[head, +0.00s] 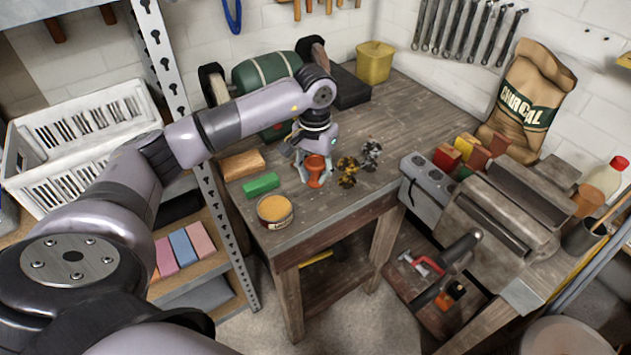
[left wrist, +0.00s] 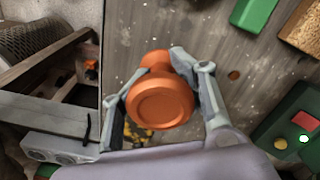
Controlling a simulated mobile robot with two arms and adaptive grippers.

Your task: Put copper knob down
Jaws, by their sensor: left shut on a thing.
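The copper knob (head: 315,170) is an orange, round-headed piece over the front part of the wooden workbench (head: 415,115). My left gripper (head: 316,163) points down and is shut on it. In the left wrist view the knob (left wrist: 160,103) sits between the two fingers (left wrist: 165,98), its round face toward the camera. I cannot tell whether its lower end touches the bench top. A brass-coloured knob (head: 347,172) and a silver-coloured knob (head: 371,153) stand on the bench just right of the gripper. My right gripper is not in view.
A green block (head: 261,185), an orange-brown block (head: 242,165) and a round tin (head: 274,209) lie left of the gripper. A green machine (head: 268,72) stands behind. A grey box with dials (head: 427,183) is at right. Bare bench shows behind the knobs.

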